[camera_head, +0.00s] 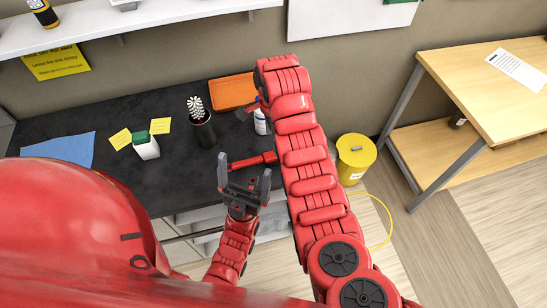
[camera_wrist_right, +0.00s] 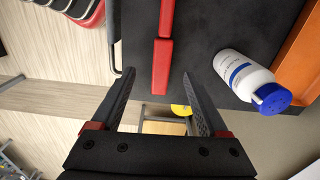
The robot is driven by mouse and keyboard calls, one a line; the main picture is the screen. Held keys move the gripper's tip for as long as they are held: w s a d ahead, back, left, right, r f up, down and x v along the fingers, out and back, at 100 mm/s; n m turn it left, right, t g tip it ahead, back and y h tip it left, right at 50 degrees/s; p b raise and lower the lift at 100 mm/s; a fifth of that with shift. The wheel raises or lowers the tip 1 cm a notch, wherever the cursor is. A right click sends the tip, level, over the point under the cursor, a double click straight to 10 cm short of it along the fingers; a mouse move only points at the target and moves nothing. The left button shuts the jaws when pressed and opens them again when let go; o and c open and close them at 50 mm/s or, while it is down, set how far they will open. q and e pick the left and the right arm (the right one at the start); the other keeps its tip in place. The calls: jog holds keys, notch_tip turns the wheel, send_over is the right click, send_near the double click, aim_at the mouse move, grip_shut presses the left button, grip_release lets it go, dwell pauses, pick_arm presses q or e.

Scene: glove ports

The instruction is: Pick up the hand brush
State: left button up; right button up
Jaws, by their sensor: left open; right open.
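A red, bar-shaped tool (camera_head: 252,161), seemingly the hand brush, lies on the dark counter near its front edge; I cannot make out bristles. It also shows in the right wrist view (camera_wrist_right: 162,62), where its thicker end lies in line with the gap between the fingertips. My right gripper (camera_wrist_right: 159,76) is open and empty. In the head view the right gripper (camera_head: 248,109) is mostly hidden by its own arm, beyond the red tool. My left gripper (camera_head: 245,183) is open and empty, fingers up, just in front of the red tool at the counter's edge.
A white bottle with a blue cap (camera_wrist_right: 247,80) stands beside the right gripper, near an orange tray (camera_head: 232,91). A white-bristled brush (camera_head: 195,106) stands in a black holder (camera_head: 203,132). A green-topped white container (camera_head: 147,148), yellow notes and a blue cloth (camera_head: 68,149) lie left.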

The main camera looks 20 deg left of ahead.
aim_at(273, 154)
notch_tip(273, 154, down, 5)
jog(key=shift+r+b, duration=0.1)
jog(key=shift+b, duration=0.65)
jog(key=shift+f+p, duration=0.25)
jog(key=shift+p, duration=0.25)
jog(key=f, duration=0.1)
jog(key=f+p, duration=0.2)
jog(key=shift+w+f, duration=0.2)
jog(key=shift+w, duration=0.05)
jog(key=shift+f, duration=0.7)
grip_shut()
